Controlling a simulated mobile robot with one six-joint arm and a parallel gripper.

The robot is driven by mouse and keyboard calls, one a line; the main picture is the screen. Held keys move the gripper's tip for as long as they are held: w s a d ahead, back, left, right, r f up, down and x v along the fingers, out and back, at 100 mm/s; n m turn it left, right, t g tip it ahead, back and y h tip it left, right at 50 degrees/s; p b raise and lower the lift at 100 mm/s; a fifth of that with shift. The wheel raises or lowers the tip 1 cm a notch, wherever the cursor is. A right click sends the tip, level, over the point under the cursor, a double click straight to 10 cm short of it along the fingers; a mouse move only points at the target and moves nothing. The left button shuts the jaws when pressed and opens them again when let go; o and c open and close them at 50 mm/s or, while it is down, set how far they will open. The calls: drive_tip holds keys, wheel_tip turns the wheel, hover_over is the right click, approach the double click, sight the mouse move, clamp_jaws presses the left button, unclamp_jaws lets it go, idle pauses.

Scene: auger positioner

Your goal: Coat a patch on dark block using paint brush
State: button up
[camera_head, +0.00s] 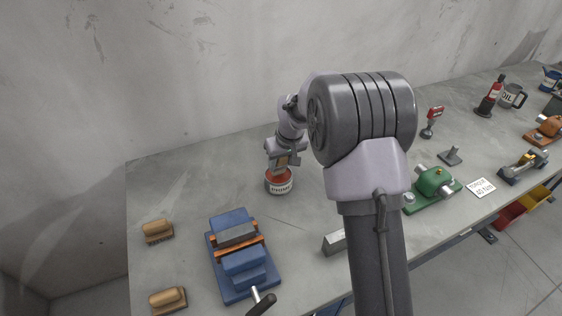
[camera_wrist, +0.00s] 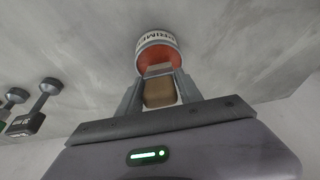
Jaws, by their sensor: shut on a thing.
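My gripper (camera_head: 283,160) is shut on the paint brush (camera_wrist: 160,92), whose tan handle sits between the two fingers in the wrist view. The brush points at the open primer tin (camera_head: 279,186). The tin (camera_wrist: 157,40) has a white label and red-orange paint inside. The brush tip lies over or in the paint; its depth is hidden. The dark block (camera_head: 236,236) is a grey bar clamped between the orange-edged jaws of a blue vise (camera_head: 243,262), left of and nearer than the tin. My gripper is apart from the block.
A light grey block (camera_head: 334,243) sits right of the vise, partly behind my arm. A green device (camera_head: 434,182) and other tools stand at the right. The table between vise and tin is clear.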

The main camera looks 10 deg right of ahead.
drive_tip(key=shift+f+b, duration=0.35)
drive_tip(key=shift+f, duration=0.1)
idle(1.1)
wheel_tip(320, 180, up, 7)
drive_tip(key=p, duration=0.5)
drive_tip(key=shift+r, duration=0.1)
idle(0.5)
